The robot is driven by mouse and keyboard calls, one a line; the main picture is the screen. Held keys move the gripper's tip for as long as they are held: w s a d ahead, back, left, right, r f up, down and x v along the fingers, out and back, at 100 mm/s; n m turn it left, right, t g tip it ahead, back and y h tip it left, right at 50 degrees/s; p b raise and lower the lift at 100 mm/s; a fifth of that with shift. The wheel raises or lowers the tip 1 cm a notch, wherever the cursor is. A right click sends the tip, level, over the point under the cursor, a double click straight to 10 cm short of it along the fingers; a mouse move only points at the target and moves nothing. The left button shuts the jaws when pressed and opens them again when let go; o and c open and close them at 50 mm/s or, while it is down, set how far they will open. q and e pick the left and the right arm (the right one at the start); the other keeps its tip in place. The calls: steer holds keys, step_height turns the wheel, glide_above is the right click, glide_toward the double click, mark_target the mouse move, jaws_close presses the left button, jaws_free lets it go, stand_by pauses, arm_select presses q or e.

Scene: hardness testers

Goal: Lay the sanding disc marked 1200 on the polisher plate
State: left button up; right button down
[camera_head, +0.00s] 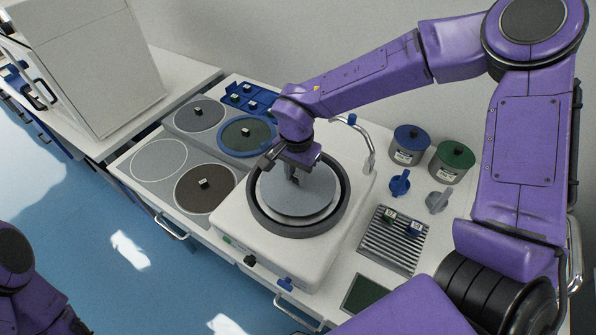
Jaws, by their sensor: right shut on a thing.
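The polisher (235,225) is a white machine with a round bowl, which has a dark rim. A light plate (300,222) shows inside the bowl as a pale crescent at the front. A grey disc (310,203) covers most of the plate; I cannot tell whether it touches it or hangs just above. My right gripper (293,180) is over the bowl, shut on the grey disc at its middle. The disc's marking is too small or hidden to read. My left arm shows at the lower left; its gripper is out of view.
Left of the polisher are a grey disc (190,118), a green disc with a blue rim (230,138), a brown disc (195,203) and an empty outlined circle (160,160). A curved tap (370,145), two jars (409,145) (452,162) and a ribbed tray (385,250) stand right.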

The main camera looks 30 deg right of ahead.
mark_target(297, 177)
steer(key=shift+f, duration=0.6)
steer(key=c, duration=0.8)
jaws_free()
step_height(297, 177, up, 11)
steer(key=b, duration=0.1)
steer(key=shift+f, duration=0.2)
